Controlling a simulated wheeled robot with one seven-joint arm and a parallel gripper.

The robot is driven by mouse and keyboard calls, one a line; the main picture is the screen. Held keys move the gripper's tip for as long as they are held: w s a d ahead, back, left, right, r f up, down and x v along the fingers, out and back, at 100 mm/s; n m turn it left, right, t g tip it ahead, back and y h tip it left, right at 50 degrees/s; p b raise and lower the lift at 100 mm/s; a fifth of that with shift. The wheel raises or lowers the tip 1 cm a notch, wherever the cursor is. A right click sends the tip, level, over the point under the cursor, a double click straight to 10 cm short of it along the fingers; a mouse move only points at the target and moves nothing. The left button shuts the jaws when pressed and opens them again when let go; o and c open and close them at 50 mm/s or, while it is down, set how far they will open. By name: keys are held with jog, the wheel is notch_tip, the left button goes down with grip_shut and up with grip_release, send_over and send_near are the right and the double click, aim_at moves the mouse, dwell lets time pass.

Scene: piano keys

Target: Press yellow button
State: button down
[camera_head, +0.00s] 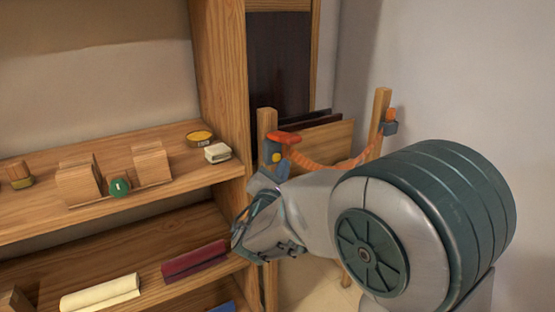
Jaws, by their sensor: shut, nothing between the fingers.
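A small round yellow button (277,158) sits on a dark blue box at the top of a wooden post, below a red-orange part.
The wooden bookcase (222,75) fills the left. Its middle shelf holds wooden blocks (78,183), a green round knob (119,187) and a white block (217,152). Rolled red (194,262) and cream (99,293) items lie below. An orange rope (330,165) spans two posts behind my arm.

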jog(key=s+d, duration=0.1)
jog(key=s+b, duration=0.1)
jog(key=s+d, duration=0.1)
jog(key=s, duration=0.1)
jog(key=shift+d, duration=0.35)
dwell(0.4)
jog(key=s+d+r+m+g+h+p, duration=0.25)
jog(key=d+m+g+p, duration=0.2)
jog(key=d, duration=0.45)
jog(key=s+d+r+m+g+h+p, duration=0.2)
jog(key=s+d+m+g+h+p, duration=0.3)
jog(key=d, duration=0.4)
jog(key=s+d+r+m+g+y+p, duration=0.2)
jog(key=s+d+m+g+y+p, duration=0.15)
jog(key=s+m+g+p, duration=0.45)
jog(key=s+a+r+m+t+y+p, duration=0.1)
jog(key=s+a+r+m+y+p, duration=0.5)
jog(key=m, duration=0.3)
jog(key=shift+s+r+y+p, duration=0.35)
jog(key=shift+s+y+p, duration=0.3)
jog(key=shift+y+p, duration=0.25)
